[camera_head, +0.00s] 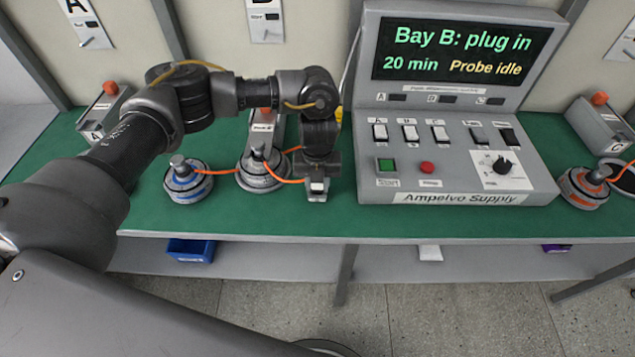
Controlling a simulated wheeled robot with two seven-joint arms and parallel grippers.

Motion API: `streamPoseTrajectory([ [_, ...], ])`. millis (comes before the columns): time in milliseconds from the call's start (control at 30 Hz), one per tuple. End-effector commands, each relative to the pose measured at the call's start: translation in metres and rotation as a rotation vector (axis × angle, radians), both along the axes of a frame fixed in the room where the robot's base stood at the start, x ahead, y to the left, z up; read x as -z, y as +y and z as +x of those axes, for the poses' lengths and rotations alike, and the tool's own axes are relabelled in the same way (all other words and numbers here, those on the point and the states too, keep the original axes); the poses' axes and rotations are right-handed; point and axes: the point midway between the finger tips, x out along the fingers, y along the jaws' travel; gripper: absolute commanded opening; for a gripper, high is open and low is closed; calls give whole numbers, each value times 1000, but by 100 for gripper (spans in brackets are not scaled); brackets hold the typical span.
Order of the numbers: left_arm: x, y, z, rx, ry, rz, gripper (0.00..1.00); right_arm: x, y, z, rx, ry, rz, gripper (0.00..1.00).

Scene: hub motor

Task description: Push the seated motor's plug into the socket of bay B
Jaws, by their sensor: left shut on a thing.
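My left gripper (318,187) points down over the green bench, just left of the supply console. It is shut on a small plug, mostly hidden by the fingers. An orange cable (283,179) runs from the plug to the seated grey motor (262,178). The motor sits on a round base in front of the bay B post (263,130), which my arm partly covers. The bay's socket cannot be made out. The console screen (462,53) reads "Bay B: plug in", "20 min", "Probe idle". My right gripper is not in view.
A blue-banded motor (187,184) stands to the left and an orange-banded motor (585,188) to the right. The supply console (455,187) blocks the space right of my gripper. Bay boxes A (102,112) and C (601,125) stand at the sides. The bench front (250,222) is clear.

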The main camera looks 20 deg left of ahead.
Motion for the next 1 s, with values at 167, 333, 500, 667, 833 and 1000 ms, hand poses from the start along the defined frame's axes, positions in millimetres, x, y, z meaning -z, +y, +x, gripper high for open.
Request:
streamPoseTrajectory([
  [167,5,0,0,0,0,0,1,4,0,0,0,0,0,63],
  [333,5,0,0,0,-1,0,1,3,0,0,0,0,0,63],
  [500,5,0,0,0,0,0,1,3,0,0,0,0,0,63],
  [667,6,0,0,-1,-1,0,1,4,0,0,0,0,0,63],
  [833,7,0,0,-1,-1,0,1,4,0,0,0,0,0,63],
  [1000,7,0,0,0,0,0,1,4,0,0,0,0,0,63],
])
